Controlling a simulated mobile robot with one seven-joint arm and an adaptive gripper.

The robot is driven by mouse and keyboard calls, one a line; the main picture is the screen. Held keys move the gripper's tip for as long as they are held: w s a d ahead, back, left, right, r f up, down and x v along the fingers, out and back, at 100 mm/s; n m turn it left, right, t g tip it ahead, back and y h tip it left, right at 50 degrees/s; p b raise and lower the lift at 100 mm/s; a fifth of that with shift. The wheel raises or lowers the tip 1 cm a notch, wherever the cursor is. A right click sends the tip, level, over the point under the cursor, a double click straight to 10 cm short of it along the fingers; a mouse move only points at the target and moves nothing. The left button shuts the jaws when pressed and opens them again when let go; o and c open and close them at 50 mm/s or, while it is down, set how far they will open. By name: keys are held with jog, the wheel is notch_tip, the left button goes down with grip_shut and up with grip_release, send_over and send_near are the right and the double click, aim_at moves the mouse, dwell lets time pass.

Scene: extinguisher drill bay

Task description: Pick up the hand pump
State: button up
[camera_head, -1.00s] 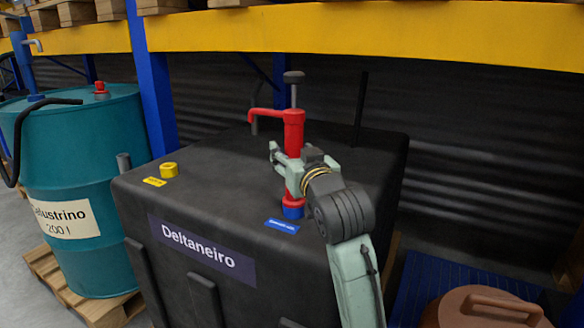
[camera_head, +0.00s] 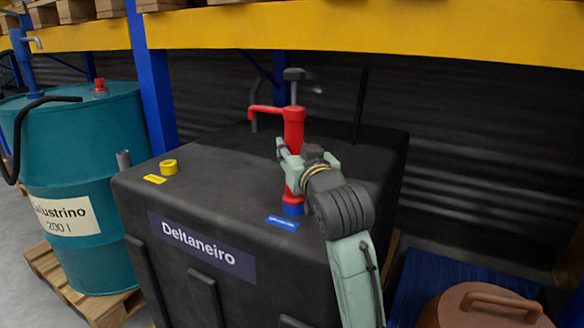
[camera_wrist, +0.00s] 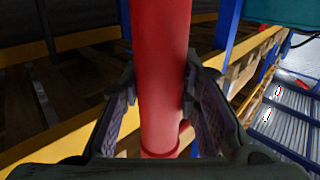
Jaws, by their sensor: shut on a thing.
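The hand pump (camera_head: 293,130) is a red upright column with a dark knob on a thin rod above it and a red spout pointing left. It stands upright at the blue collar (camera_head: 292,209) on top of the black tank (camera_head: 225,195). My gripper (camera_head: 290,165) is shut around the lower part of the red column. In the wrist view the red pump column (camera_wrist: 160,80) stands between the two dark fingers of my gripper (camera_wrist: 160,110), with a red ring low on it. My gripper hides part of the column in the head view.
A teal drum (camera_head: 85,150) with a blue pump (camera_head: 27,65) and a black hose stands at left. A yellow cap (camera_head: 168,166) is on the tank. A thin black upright (camera_head: 360,95) rises behind, and a yellow shelf beam (camera_head: 350,30) crosses above. A brown lidded container (camera_head: 475,308) is lower right.

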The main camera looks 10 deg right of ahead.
jog(key=shift+r, duration=0.2)
grip_shut()
notch_tip(320, 180, up, 17)
jog(key=shift+f, duration=0.2)
jog(key=shift+r, duration=0.4)
jog(key=shift+s, duration=0.1)
